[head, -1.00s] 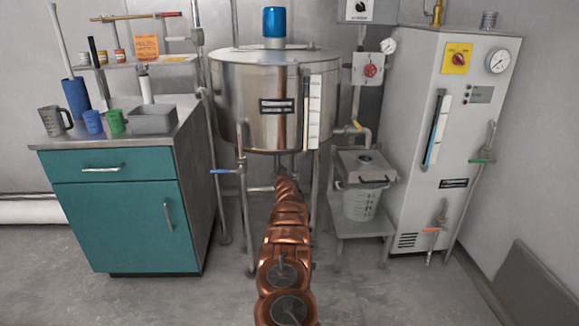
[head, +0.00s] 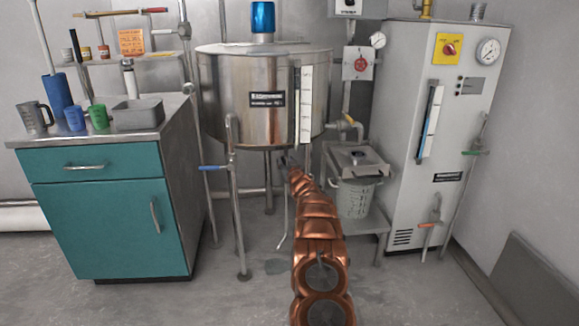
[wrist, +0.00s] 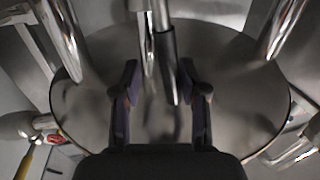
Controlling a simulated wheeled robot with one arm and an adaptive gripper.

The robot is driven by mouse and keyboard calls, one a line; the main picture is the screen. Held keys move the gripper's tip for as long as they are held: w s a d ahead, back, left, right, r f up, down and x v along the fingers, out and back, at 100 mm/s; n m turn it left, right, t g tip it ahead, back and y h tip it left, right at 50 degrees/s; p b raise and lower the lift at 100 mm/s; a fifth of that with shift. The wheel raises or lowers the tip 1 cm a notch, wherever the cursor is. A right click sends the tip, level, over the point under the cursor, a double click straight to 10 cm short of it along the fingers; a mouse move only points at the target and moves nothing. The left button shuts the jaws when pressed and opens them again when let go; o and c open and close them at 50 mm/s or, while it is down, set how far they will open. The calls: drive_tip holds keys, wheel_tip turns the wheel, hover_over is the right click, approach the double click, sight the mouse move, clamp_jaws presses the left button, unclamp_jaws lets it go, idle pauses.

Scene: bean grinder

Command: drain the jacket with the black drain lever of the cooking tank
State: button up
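The steel cooking tank (head: 225,95) stands on legs in the middle of the head view. My copper arm reaches under it, and my gripper (head: 284,162) is small and mostly hidden there. In the wrist view, my gripper (wrist: 158,85) is open below the tank's round underside (wrist: 230,90). Between its fingers hangs a rod with a dark sleeve (wrist: 169,65), which looks like the black drain lever. A bright metal pipe (wrist: 147,45) stands beside it. I cannot tell whether either finger touches the rod. A thin drain pipe (head: 283,242) ends above a dark floor patch (head: 276,267).
A blue-handled valve (head: 212,167) is on the pipe left of the tank. A teal cabinet (head: 105,225) stands at left. Tank legs flank my gripper (wrist: 285,30).

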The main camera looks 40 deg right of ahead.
drive_tip(key=shift+s+d, duration=0.1)
drive_tip(key=shift+d, duration=0.05)
drive_tip(key=shift+r, duration=0.1)
drive_tip(key=shift+s, duration=0.1)
drive_tip(key=b+v, duration=0.3)
drive_tip(key=v, duration=0.6)
idle(1.0)
drive_tip(key=shift+r, duration=0.2)
drive_tip(key=shift+f, duration=0.1)
drive_tip(key=shift+c, duration=0.4)
